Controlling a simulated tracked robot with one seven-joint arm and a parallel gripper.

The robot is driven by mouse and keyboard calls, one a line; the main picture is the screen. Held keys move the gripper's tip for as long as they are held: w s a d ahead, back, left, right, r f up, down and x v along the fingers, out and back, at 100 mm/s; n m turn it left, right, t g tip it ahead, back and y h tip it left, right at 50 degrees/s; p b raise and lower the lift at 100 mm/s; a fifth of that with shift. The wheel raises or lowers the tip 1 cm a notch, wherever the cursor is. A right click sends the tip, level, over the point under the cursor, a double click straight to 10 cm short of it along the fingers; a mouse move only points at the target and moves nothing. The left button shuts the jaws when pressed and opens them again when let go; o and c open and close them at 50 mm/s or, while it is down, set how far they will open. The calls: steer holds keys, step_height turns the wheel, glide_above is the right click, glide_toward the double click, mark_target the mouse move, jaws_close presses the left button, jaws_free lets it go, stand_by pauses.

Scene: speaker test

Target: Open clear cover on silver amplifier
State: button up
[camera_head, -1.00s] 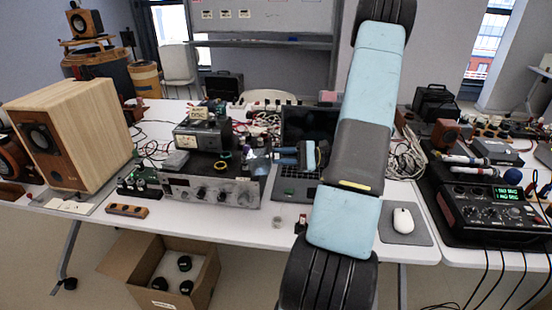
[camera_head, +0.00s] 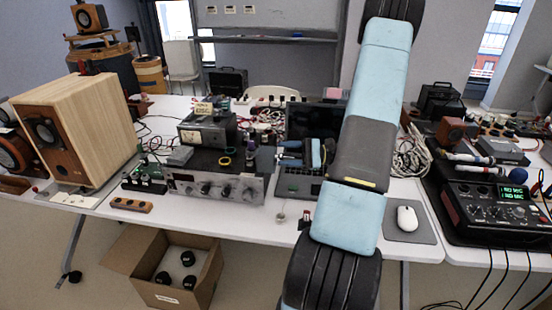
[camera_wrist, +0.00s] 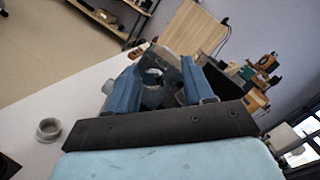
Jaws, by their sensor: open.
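The silver amplifier (camera_head: 205,188), with several dark knobs on its front, stands left of centre on the white table in the head view. I cannot make out a clear cover on it. My gripper (camera_head: 286,153) is just right of the amplifier, over the laptop, with its blue fingers pointing left. In the wrist view my gripper (camera_wrist: 159,66) is open, fingers well apart. A grey shape with a round part shows between and beyond the fingers; I cannot tell whether they touch it. My arm hides part of the laptop.
An open laptop (camera_head: 297,187) lies right of the amplifier. A dark meter box (camera_head: 207,132) stands behind it, and a large wooden speaker (camera_head: 95,115) to its left. A small grey ring-shaped item (camera_wrist: 48,130) is on the table. A mouse (camera_head: 407,218) lies right of my arm.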

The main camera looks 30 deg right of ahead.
steer(key=v, duration=1.3)
steer(key=shift+d, duration=0.3)
steer(key=shift+s+f, duration=0.1)
steer(key=shift+s, duration=0.05)
